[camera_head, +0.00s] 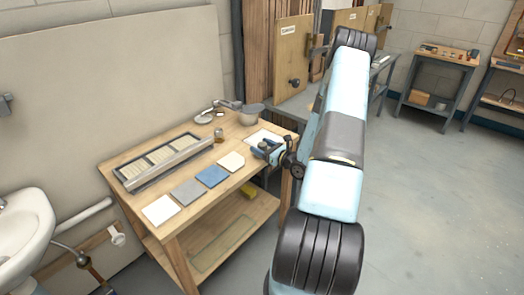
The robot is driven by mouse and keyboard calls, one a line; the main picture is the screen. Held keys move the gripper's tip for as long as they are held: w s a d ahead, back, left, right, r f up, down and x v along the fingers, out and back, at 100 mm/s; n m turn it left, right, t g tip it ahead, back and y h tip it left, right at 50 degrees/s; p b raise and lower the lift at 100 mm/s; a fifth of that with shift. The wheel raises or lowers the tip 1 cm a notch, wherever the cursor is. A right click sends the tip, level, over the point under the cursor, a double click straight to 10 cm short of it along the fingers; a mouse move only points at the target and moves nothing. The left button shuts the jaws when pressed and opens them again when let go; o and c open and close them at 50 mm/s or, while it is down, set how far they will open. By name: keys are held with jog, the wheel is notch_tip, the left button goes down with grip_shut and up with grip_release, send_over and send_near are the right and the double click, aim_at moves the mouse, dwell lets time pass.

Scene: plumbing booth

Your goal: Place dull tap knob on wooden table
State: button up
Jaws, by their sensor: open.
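The wooden table (175,232) stands left of centre, with a lower shelf. My arm reaches across it from the right. My gripper (262,150) is low over the table's right end, beside a white sheet, and is open. Its fingertips are small and partly hidden by the wrist. A small brass-coloured piece (219,134) stands on the tabletop to the left of my gripper, apart from it. I cannot tell whether it is the dull tap knob, and no other knob is clear on the tabletop.
On the table are a framed tray (162,160), several flat tiles (187,191), a grey pot (251,114) and a tap-like fitting (228,104). A white sink (25,235) is at the left. A workbench (438,69) stands far right. Floor at right is clear.

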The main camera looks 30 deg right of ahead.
jog(key=shift+c, duration=0.5)
jog(key=c, duration=1.1)
